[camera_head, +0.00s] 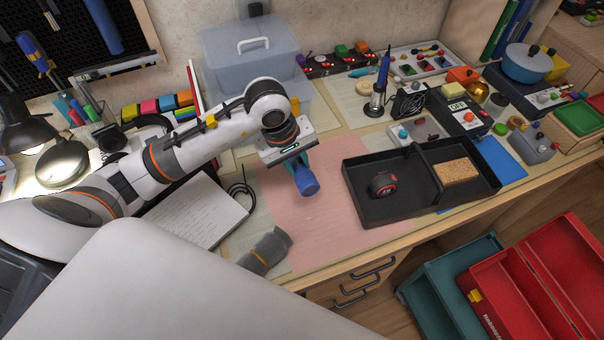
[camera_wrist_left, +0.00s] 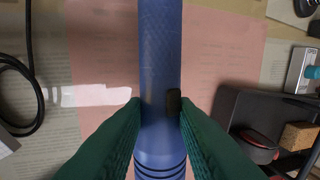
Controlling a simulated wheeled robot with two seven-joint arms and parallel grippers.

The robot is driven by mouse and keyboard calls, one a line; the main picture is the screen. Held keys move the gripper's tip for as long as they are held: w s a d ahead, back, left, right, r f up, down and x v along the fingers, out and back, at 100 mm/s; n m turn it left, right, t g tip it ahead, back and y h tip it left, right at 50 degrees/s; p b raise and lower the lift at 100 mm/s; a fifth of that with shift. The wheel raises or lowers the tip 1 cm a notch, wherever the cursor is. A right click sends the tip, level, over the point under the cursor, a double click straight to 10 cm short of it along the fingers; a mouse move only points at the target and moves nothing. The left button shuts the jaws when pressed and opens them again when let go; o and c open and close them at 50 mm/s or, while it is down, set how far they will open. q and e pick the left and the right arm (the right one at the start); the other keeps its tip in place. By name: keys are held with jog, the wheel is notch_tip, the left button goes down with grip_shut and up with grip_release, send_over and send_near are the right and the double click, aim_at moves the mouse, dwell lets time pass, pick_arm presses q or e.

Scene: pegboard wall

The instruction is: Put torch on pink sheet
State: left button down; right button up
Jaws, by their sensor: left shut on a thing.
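The torch is a blue cylinder. In the head view its blue end (camera_head: 306,186) shows below my left gripper (camera_head: 298,168), over the pink sheet (camera_head: 318,220). In the left wrist view the torch (camera_wrist_left: 160,60) runs up the middle of the picture. The green fingers of my left gripper (camera_wrist_left: 160,112) are shut on it from both sides. The pink sheet (camera_wrist_left: 220,60) lies behind the torch in that view. I cannot tell whether the torch touches the sheet. My right gripper is not in view.
A black divided tray (camera_head: 368,215) with a tape measure (camera_head: 383,185) and a sponge (camera_head: 457,171) stands right of the sheet. A grey cloth roll (camera_head: 266,250) lies at the front edge. A notebook (camera_head: 195,212) and black cable (camera_head: 241,190) are on the left.

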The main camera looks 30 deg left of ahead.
aim_at(294, 169)
pick_arm(q)
notch_tip(294, 169, down, 4)
jog(key=shift+f, duration=0.1)
dwell(0.4)
jog(key=shift+f, duration=0.2)
jog(key=c, duration=1.2)
grip_release()
jog(key=shift+o, duration=0.2)
jog(key=shift+r, duration=0.1)
